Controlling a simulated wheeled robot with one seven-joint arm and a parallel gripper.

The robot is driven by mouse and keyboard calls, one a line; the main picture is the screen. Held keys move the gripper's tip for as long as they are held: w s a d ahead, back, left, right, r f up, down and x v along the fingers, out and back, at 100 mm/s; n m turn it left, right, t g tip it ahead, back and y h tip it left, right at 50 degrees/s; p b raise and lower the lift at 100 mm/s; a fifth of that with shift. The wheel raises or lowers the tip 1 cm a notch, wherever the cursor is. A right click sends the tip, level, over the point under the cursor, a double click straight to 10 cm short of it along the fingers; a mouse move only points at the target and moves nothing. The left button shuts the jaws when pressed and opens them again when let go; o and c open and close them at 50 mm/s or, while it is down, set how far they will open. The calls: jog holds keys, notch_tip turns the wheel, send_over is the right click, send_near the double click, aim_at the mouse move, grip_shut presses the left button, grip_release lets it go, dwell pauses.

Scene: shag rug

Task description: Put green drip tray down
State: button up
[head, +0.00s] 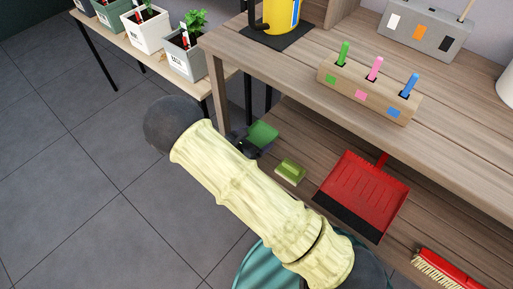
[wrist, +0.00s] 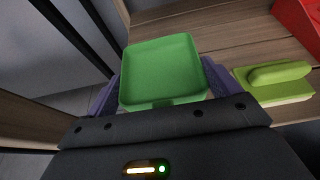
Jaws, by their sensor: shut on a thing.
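The green drip tray (wrist: 163,70) is a shallow square tray with a low rim, upright in the wrist view. My gripper (wrist: 160,88) is shut on it, with purple fingers at its left and right sides. In the head view the tray (head: 263,134) shows at the left end of the lower wooden shelf (head: 300,203), partly behind my arm. My gripper (head: 243,146) is mostly hidden there by my arm. I cannot tell whether the tray touches the shelf.
A red dustpan (head: 365,190) and a red brush (head: 447,270) lie farther right. The upper worktop (head: 300,75) overhangs at the back, with a leg (head: 217,88) left of the tray.

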jog(key=shift+f+b, duration=1.25)
jog(key=shift+f, duration=1.2)
jog(key=shift+f, duration=0.15)
jog(key=o, duration=0.7)
jog(key=shift+o, duration=0.2)
jog(key=shift+r, duration=0.25)
jog(key=p+v, duration=0.4)
jog(key=v, duration=0.8)
